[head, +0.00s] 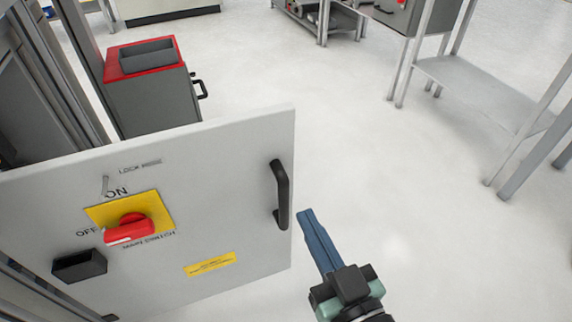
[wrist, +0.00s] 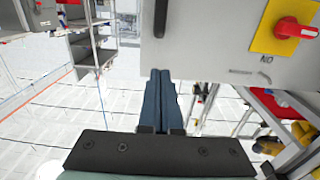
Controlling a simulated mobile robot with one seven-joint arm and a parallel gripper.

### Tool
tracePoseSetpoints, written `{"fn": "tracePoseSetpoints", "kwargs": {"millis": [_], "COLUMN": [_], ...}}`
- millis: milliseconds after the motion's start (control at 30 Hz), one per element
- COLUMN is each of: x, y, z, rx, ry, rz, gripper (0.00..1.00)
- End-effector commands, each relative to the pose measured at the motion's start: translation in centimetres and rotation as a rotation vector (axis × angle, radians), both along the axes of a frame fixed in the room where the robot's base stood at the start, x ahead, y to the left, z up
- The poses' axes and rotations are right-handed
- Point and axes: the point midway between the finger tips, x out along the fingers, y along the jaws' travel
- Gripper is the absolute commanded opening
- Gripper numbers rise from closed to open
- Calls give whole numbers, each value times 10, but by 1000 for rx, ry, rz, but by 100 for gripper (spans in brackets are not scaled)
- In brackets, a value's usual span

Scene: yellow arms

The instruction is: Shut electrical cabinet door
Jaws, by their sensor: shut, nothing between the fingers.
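The electrical cabinet door (head: 230,150) is a light grey panel standing open, swung out from the cabinet at the left of the head view. It bears a red main switch (head: 130,228) on a yellow plate and a black handle (head: 281,195) near its free edge. My gripper (head: 307,214) is shut and empty, just to the right of the door's free edge and close to the handle, apart from it as far as I can tell. In the wrist view my closed blue fingers (wrist: 161,80) point toward the door (wrist: 215,60), whose handle (wrist: 161,18) shows at the top.
A grey bin with a red top (head: 112,65) stands behind the door. The grey cabinet frame (head: 60,70) is at the left. Metal shelving (head: 480,85) stands at the upper right. The pale floor right of the door is clear.

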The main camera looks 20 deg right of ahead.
Motion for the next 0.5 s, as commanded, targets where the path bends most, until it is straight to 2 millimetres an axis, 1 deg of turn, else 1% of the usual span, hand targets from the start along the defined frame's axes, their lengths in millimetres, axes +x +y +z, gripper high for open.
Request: {"fn": "tracePoseSetpoints", "kwargs": {"millis": [167, 500], "x": [21, 82], "y": [1, 1], "z": [4, 2], "rx": [0, 0], "ry": [-4, -4], "rz": [4, 3], "gripper": [0, 0]}}
